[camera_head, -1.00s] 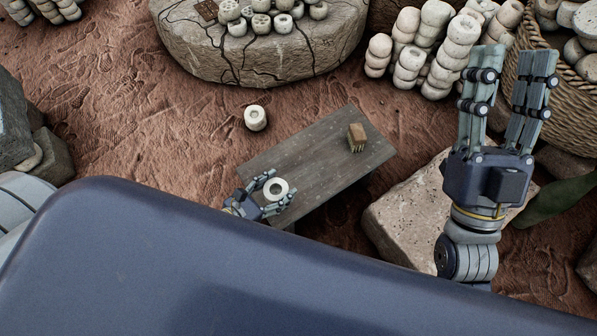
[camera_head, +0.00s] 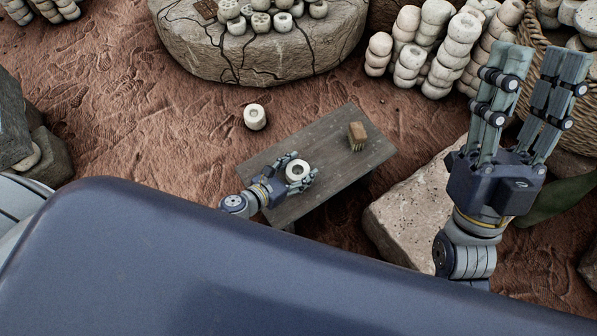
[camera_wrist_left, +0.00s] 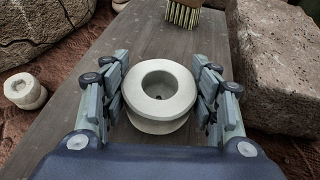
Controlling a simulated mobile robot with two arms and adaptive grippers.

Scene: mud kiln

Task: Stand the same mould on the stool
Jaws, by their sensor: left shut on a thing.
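A pale round mould (camera_head: 298,170) with a hole in its top is between the fingers of my left gripper (camera_head: 299,173), over the near part of the wooden stool (camera_head: 330,154). In the left wrist view the mould (camera_wrist_left: 160,91) is upright, and the fingers of my left gripper (camera_wrist_left: 160,95) close on it from both sides. The stool top (camera_wrist_left: 150,38) lies beneath it; I cannot tell whether the mould touches it. My right gripper (camera_head: 535,68) is raised and open, with nothing between its fingers, at the right.
A brush (camera_head: 357,136) stands on the stool's far part. Another pale mould (camera_head: 255,117) is on the ground left of the stool. A stone block (camera_head: 415,205) is close on the stool's right. A round stone slab (camera_head: 262,60) with several moulds lies behind.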

